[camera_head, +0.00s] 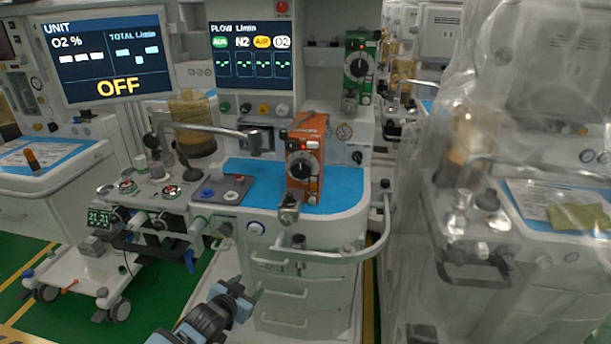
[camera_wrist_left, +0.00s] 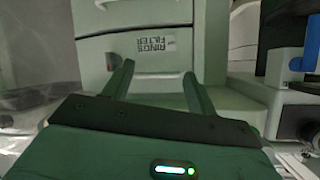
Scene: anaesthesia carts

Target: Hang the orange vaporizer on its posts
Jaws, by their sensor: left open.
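The orange vaporizer (camera_head: 304,160) stands upright on the blue top (camera_head: 343,190) of the anaesthesia cart, near its front edge. It has a dark round dial on its front. A green vaporizer (camera_head: 358,68) hangs on the cart's back bar, right of the flow screen. The orange vaporizer's own posts cannot be clearly made out. My left gripper (camera_head: 248,292) is low in front of the cart's drawers, below and left of the orange vaporizer. In the left wrist view its two fingers (camera_wrist_left: 155,85) are apart with nothing between them. My right gripper is not in view.
A grey rail (camera_head: 352,252) curves around the cart's front right corner. A jointed metal arm (camera_head: 210,129) reaches over the cart top left of the vaporizer. A plastic-covered cart (camera_head: 520,230) stands close on the right.

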